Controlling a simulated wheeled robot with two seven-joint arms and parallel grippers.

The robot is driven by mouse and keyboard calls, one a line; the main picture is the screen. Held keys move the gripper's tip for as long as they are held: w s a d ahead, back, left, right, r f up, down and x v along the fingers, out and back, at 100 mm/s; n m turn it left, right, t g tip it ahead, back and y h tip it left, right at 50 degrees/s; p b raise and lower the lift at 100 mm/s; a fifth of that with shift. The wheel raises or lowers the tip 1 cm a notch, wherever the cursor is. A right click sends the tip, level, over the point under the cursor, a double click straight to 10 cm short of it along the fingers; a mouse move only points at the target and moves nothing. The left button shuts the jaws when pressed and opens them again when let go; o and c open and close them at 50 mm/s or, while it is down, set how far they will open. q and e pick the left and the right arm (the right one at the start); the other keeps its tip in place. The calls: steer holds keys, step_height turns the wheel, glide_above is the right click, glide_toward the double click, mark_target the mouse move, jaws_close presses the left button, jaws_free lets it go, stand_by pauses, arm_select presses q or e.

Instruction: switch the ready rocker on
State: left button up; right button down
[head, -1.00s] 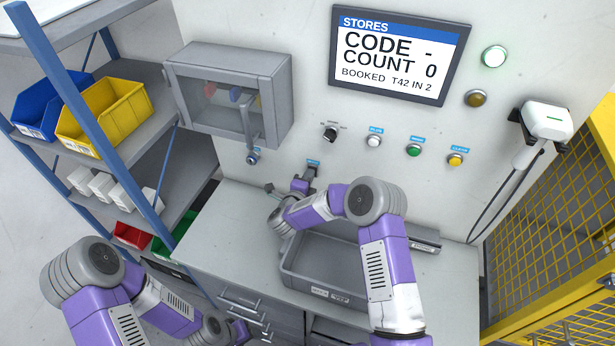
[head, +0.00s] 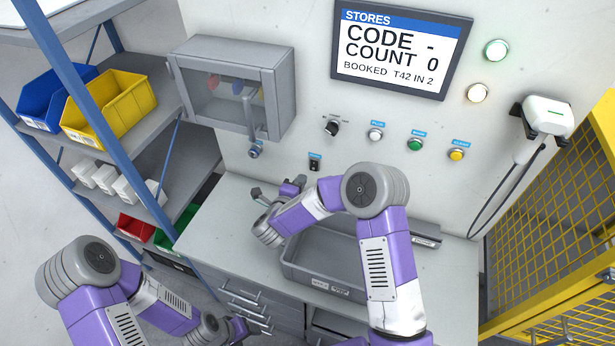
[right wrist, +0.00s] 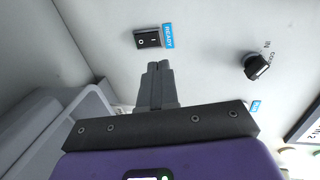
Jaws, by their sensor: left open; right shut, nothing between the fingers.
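The ready rocker (head: 315,163) is a small black switch on the light wall panel, under a blue label. In the right wrist view the rocker (right wrist: 148,39) shows pale marks beside its blue READY label (right wrist: 169,36). My right gripper (head: 301,180) is just below the rocker in the head view, partly hidden by its own arm. In the right wrist view its fingers (right wrist: 159,68) are together and empty, pointing toward the panel with a gap to the rocker. My left gripper (head: 239,329) is low, by the drawers, far from the rocker; its fingers are hard to make out.
A grey tray (head: 300,270) lies on the counter below my right arm. A glass-fronted cabinet (head: 225,85) hangs left of a selector knob (head: 332,127) and several buttons. The round lamp below the green one (head: 477,93) glows whitish. A yellow mesh fence (head: 550,240) stands right.

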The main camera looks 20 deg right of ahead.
steer(key=v, duration=0.2)
steer(key=r+v, duration=0.1)
steer(key=v, duration=0.1)
steer(key=shift+w, duration=0.1)
stand_by(0.4)
